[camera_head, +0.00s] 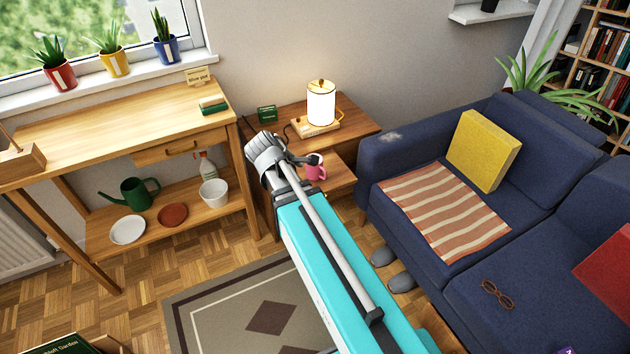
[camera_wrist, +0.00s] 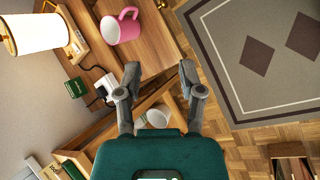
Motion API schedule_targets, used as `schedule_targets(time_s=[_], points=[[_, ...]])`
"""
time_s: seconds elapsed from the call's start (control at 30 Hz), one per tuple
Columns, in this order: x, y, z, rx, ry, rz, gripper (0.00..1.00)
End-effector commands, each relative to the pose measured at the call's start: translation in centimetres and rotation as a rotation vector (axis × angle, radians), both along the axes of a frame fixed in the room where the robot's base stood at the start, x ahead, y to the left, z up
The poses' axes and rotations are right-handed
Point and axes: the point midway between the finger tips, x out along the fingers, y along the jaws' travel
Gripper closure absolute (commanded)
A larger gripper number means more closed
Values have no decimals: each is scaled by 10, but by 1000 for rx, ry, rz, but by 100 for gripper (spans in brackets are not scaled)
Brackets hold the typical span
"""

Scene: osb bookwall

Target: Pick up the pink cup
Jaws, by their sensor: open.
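The pink cup (camera_head: 316,168) stands on the lower wooden shelf of the side table, partly hidden by my gripper in the head view. In the wrist view the pink cup (camera_wrist: 112,30) is at the upper left, with its handle toward the top. My gripper (camera_wrist: 160,69) is open and empty, its two grey fingers spread apart. The cup lies beyond the fingertips and left of the gap between them, apart from both. In the head view my gripper (camera_head: 300,160) is just left of the cup.
A lit lamp (camera_head: 321,103) and a small green box (camera_head: 267,114) stand on the side table's upper top. A wooden workbench (camera_head: 120,105) is at the left, with a white pot (camera_head: 214,192) on its lower shelf. A blue sofa (camera_head: 440,200) is at the right.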

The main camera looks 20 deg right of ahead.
Motion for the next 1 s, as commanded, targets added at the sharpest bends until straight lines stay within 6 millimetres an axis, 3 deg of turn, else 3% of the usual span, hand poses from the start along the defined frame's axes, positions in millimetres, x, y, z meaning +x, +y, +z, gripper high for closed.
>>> schedule_targets(time_s=[0.03, 0.6, 1.0], points=[[7, -3, -18, -38, 15, 42, 50], [66, -30, -84, -540, 283, 522, 50], [92, -35, -103, -792, 473, 714, 50]])
